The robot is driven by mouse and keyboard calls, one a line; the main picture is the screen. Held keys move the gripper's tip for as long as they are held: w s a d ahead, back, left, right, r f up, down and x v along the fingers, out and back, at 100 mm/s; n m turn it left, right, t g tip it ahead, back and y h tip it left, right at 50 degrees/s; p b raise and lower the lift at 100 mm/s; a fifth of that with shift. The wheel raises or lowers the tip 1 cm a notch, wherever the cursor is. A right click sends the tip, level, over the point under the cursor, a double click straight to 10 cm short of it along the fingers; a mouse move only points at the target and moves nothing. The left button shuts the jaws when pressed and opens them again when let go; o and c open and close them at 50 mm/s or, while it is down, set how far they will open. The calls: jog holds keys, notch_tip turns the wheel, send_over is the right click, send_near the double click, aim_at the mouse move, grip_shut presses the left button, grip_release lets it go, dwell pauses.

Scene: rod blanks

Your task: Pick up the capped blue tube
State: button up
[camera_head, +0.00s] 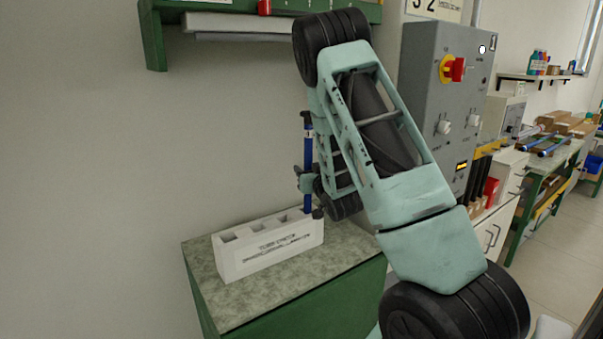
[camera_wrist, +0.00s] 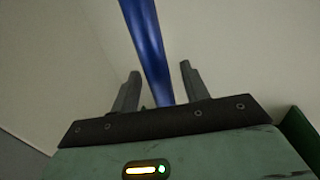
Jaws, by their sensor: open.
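The blue tube (camera_head: 308,150) with a dark cap on top stands upright at the right end of a white rack (camera_head: 268,258), its lower end apparently in the rack's rightmost hole. My gripper (camera_head: 309,190) is around the tube's lower part, just above the rack. In the wrist view the tube (camera_wrist: 148,40) runs between the two dark fingers of my open gripper (camera_wrist: 160,71). A gap shows between the tube and the right finger. The cap is out of the wrist view.
The rack has several square holes and stands on a speckled grey top of a green bench (camera_head: 330,285). A green shelf (camera_head: 153,35) hangs above on the wall. A grey control box (camera_head: 430,70) with a red knob stands to the right, close behind my arm.

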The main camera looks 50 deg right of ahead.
grip_shut()
jog(key=shift+r, duration=0.15)
dwell(0.4)
